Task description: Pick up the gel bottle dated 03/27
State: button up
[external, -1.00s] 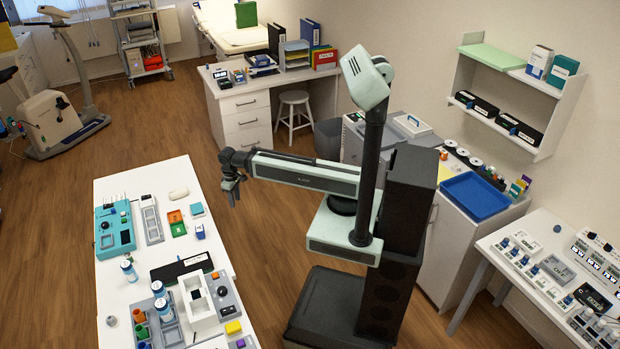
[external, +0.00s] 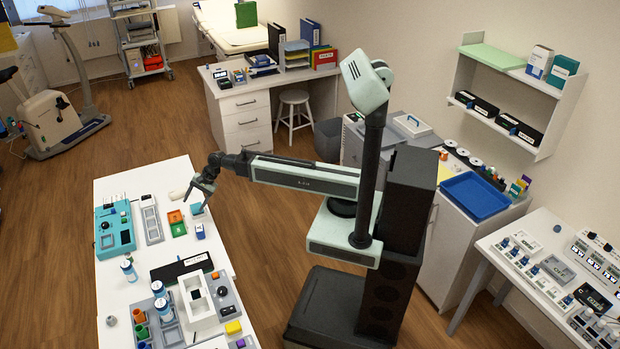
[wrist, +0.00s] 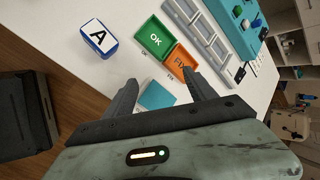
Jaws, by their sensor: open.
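Several clear bottles with white labels and blue caps stand on the white table in the external view: one bottle (external: 129,270) apart, and a second bottle (external: 158,289) close to a third bottle (external: 165,311). The dates on their labels are too small to read, so I cannot tell which is dated 03/27. My gripper (external: 197,196) is open and empty above the table's right edge, well beyond the bottles. In the wrist view, my gripper (wrist: 160,84) has its fingers apart with a teal pad (wrist: 157,95) beneath. No bottle shows in the wrist view.
Below my gripper are a green OK tray (wrist: 154,38), an orange FIX tray (wrist: 181,61) and a blue box marked A (wrist: 97,38). A black labelled case (external: 181,268) and a white open box (external: 197,303) stand beside the bottles.

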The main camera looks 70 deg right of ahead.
jog(key=w+a+m+t+y+b, duration=0.25)
jog(key=w+a+m, duration=0.4)
jog(key=a, duration=0.35)
jog(key=m+y+b, duration=0.3)
jog(key=y+b, duration=0.2)
jog(key=b, duration=0.4)
send_near(128, 269)
jog(key=shift+n+g+h, duration=0.25)
jog(key=w+f, duration=0.3)
jog(key=shift+a, duration=0.4)
jog(key=shift+w, duration=0.1)
jog(key=b+x, duration=0.3)
jog(key=x, duration=0.5)
jog(key=shift+r, duration=0.1)
jog(key=shift+d+r, duration=0.1)
jog(key=shift+c, duration=0.4)
grip_shut()
